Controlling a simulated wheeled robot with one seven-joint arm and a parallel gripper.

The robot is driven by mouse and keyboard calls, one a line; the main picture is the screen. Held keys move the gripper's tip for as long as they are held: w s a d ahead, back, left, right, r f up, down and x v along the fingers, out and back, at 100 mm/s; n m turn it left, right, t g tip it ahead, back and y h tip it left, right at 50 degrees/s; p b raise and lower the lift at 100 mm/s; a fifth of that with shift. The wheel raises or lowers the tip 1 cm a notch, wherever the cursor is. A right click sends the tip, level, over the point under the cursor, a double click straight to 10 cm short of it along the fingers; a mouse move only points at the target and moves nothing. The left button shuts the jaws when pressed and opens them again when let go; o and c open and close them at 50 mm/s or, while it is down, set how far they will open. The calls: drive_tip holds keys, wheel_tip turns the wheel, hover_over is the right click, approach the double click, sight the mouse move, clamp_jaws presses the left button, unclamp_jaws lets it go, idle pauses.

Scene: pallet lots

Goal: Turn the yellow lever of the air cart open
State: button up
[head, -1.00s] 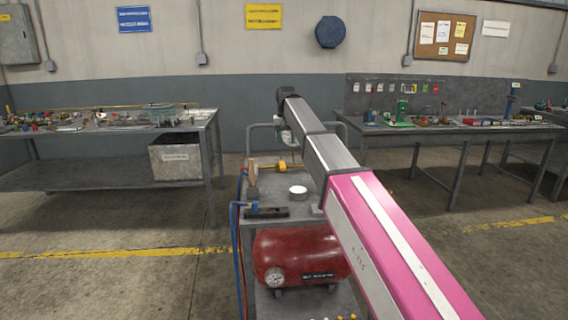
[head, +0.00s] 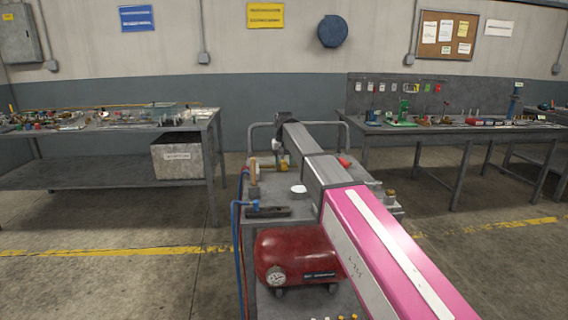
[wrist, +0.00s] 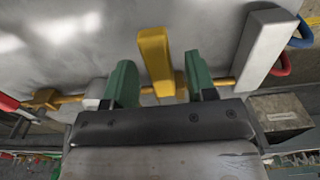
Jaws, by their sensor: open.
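The yellow lever (wrist: 154,52) shows in the wrist view as a flat bar. It stands across a thin brass pipe (wrist: 72,98) and points toward the top of the picture. My gripper (wrist: 159,68) is open, with one green finger on each side of the lever. Gaps show between the lever and both fingers, so I see no grip on it. In the head view the air cart (head: 268,222) stands in front of me with a red tank (head: 297,256). My gripper (head: 281,150) is over the cart's far end, small and partly hidden by my arm.
A grey block (wrist: 264,47) stands right of the fingers in the wrist view, with blue and red hoses behind it. A white round lid (head: 298,189) and a wooden-handled tool (head: 253,172) are on the cart top. Workbenches stand left (head: 90,133) and right (head: 460,130).

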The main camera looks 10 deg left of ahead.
clamp_jaws()
